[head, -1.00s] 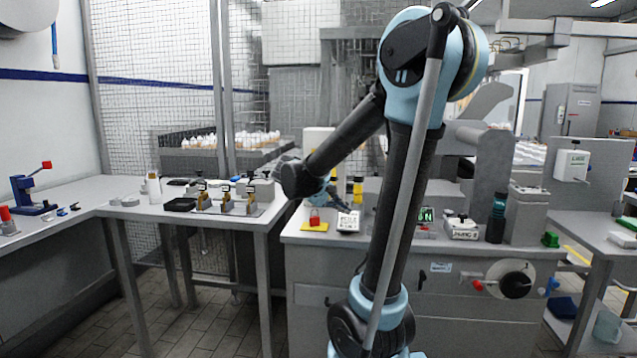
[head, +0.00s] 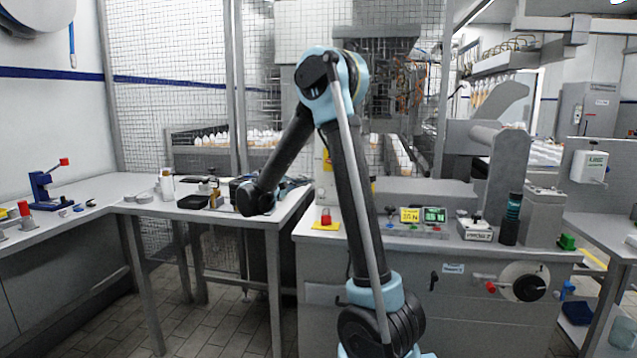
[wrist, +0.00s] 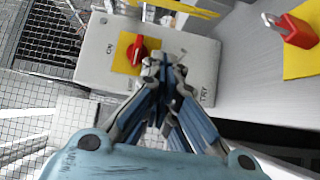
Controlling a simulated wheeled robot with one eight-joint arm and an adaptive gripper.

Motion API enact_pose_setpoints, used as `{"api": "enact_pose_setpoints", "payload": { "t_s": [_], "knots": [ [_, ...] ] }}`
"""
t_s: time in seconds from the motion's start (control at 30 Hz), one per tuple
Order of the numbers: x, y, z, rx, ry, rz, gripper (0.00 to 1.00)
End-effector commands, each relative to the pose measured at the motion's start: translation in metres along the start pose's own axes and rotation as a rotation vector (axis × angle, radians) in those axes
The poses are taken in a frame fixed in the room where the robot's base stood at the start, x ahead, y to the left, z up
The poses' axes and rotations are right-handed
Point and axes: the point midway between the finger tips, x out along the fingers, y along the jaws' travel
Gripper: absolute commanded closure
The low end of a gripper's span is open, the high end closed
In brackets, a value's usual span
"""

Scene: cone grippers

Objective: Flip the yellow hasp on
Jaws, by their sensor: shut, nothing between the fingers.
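In the wrist view a pale grey box (wrist: 98,58) lettered ON and TRY carries a red rotary knob (wrist: 138,50) on a yellow plate (wrist: 121,62). A yellow bar (wrist: 190,8) crosses the top edge of that view and is cut off; it may be the hasp, but I cannot tell its position. My gripper (wrist: 168,68) is shut and empty, its tips over the box just right of the knob. I cannot tell whether they touch it. In the head view my gripper (head: 292,186) is small and partly hidden behind my arm.
A red padlock (wrist: 297,32) with a metal shackle lies on a yellow pad (wrist: 302,62), right of the box. The padlock also shows in the head view (head: 326,217), on the grey bench.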

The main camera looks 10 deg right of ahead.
Motion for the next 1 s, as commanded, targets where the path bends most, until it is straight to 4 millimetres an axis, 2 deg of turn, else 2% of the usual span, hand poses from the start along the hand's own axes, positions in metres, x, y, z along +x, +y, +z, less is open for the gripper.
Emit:
{"api": "enact_pose_setpoints", "payload": {
  "t_s": [0.6,0.8,1.0],
  "knots": [
    [0.098,0.000,0.002,0.000,-0.002,-0.002,1.00],
    [0.102,0.000,0.029,0.000,-0.001,-0.002,1.00],
    [0.104,0.000,0.038,0.000,0.000,-0.002,1.00]
  ]
}}
